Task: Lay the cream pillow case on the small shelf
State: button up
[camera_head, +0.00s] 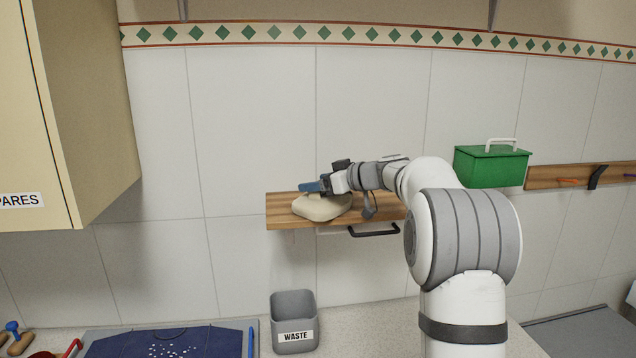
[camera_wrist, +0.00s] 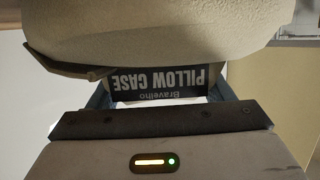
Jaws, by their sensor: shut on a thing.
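The cream pillow case (camera_head: 322,207) is a soft folded bundle at the left part of the small wooden shelf (camera_head: 283,220). It looks level with the shelf top; whether its whole underside touches the wood is hard to tell. My gripper (camera_head: 316,187) reaches it from the right and is shut on it. In the wrist view the pillow case (camera_wrist: 165,38) fills the top of the picture. Its black label, reading "Bravelho PILLOW CASE" upside down, shows between the fingers of my gripper (camera_wrist: 160,95).
A dark handle (camera_head: 374,231) hangs under the shelf. A green box (camera_head: 490,166) is to the right, near a wooden hook rail (camera_head: 560,176). A grey waste bin (camera_head: 293,305) stands on the counter below. A cabinet (camera_head: 85,110) hangs at the left.

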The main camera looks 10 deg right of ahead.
jog(key=shift+f, duration=0.15)
jog(key=o, duration=1.1)
jog(key=b+v, duration=0.1)
jog(key=v, duration=0.5)
jog(key=b+v, duration=0.2)
jog(key=v, duration=0.4)
jog(key=shift+r, duration=0.25)
